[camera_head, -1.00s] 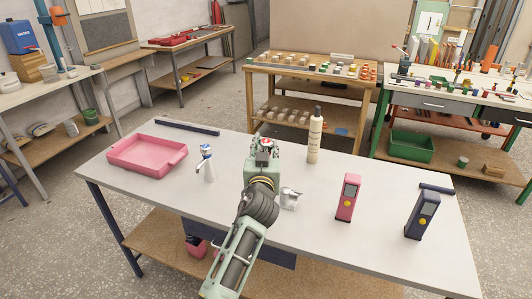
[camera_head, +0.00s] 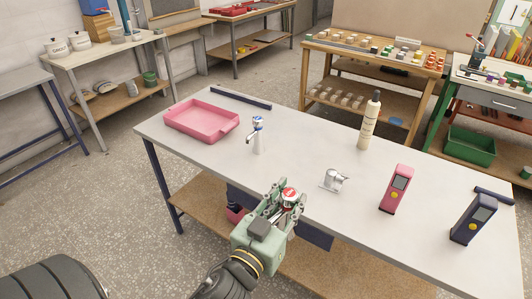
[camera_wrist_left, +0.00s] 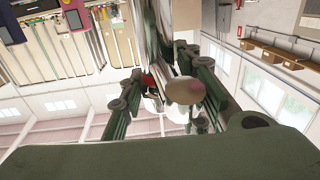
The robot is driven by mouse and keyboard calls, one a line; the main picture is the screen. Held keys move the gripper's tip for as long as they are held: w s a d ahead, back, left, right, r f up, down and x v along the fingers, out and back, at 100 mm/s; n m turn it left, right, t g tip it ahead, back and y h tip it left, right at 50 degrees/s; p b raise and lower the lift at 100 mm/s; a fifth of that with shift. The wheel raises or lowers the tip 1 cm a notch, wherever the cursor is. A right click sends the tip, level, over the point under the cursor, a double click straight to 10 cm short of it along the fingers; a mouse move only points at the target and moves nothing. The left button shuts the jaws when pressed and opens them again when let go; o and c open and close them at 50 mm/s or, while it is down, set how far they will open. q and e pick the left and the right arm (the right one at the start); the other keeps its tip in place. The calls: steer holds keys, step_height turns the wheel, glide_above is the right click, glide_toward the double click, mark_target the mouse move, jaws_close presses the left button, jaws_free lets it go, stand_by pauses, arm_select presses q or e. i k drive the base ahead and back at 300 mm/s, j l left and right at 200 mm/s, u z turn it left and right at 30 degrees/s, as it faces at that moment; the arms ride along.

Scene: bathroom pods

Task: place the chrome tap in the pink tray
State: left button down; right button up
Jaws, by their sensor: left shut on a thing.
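My left gripper (camera_head: 284,198) is shut on a small chrome tap with a red top (camera_head: 290,194). It holds the tap near the table's front edge; the gripper hides most of the tap. In the left wrist view, the fingers (camera_wrist_left: 165,95) close around a shiny, rounded thing (camera_wrist_left: 186,91), its shape partly hidden. The pink tray (camera_head: 236,126) lies at the table's far left and looks empty. A similar tap with a blue top (camera_head: 257,137) stands between the tray and my gripper. Another chrome fitting (camera_head: 334,180) sits to the right of the gripper. My right gripper is not seen.
The white table (camera_head: 300,150) also bears a cream bottle (camera_head: 369,124), a pink device (camera_head: 396,190), a dark blue device (camera_head: 473,220) and a dark bar (camera_head: 241,98) behind the tray. The surface between the blue-topped tap and the bottle is clear.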

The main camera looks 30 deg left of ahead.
mark_target(182, 120)
steer(key=j+z, duration=0.1)
steer(key=j, duration=0.6)
steer(key=j+z, duration=0.1)
steer(key=j, duration=0.55)
steer(key=j+z, duration=0.1)
steer(key=j, duration=0.6)
steer(key=k+j+z, duration=0.15)
steer(key=j, duration=0.5)
steer(key=k+j+z, duration=0.1)
steer(key=j, duration=0.55)
